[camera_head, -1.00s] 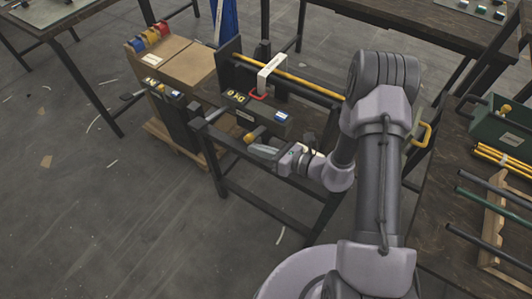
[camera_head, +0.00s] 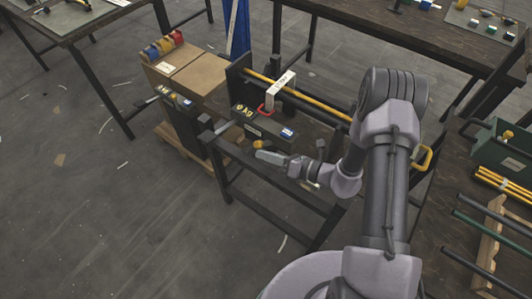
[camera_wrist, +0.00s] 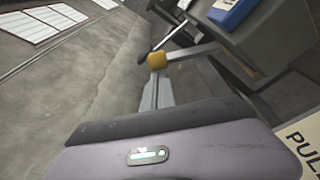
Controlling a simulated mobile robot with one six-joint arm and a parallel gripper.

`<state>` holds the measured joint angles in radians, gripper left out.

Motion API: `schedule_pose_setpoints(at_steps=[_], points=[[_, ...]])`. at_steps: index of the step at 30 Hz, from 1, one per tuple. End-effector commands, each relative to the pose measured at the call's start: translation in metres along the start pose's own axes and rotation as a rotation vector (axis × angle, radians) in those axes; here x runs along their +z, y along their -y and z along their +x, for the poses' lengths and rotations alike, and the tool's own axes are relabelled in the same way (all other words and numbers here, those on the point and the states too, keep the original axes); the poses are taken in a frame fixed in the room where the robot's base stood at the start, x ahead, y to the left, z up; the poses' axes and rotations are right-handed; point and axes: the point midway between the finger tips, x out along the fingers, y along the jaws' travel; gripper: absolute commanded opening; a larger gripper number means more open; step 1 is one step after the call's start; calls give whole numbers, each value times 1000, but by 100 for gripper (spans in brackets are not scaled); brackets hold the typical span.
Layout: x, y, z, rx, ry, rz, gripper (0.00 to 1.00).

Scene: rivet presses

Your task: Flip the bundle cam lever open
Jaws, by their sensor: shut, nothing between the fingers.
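A lever with a yellow knob (camera_head: 258,144) sticks out from the front of the dark rivet press block (camera_head: 262,126). In the wrist view the yellow knob (camera_wrist: 156,60) shows just beyond the fingertips. My gripper (camera_head: 262,156) is shut and empty, its tips close to the knob. In the wrist view its fingers (camera_wrist: 157,82) lie together; I cannot tell whether they touch the knob. A white labelled strap (camera_head: 280,84) lies over the yellow and black rods (camera_head: 318,102), with a red loop handle (camera_head: 265,110) below it. I cannot tell for sure which of these is the cam lever.
A dark-framed stand (camera_head: 268,202) carries the press. Cardboard boxes (camera_head: 187,72) with coloured items stand behind it at left. A table (camera_head: 440,222) with rods and a green bin (camera_head: 503,147) is at right. The floor at left is mostly clear.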

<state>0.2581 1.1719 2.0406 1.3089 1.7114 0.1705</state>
Motion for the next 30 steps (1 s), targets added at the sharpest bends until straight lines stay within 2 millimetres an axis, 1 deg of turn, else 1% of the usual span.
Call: schedule_pose_setpoints(at_steps=[1,3,9,19,30], points=[[5,-5,-1,8,0,39,0],[8,-7,-2,22,0,98,0],[19,-10,-4,54,0,234,0],[33,-7,-8,52,0,230,0],[38,-5,-9,52,0,230,0]])
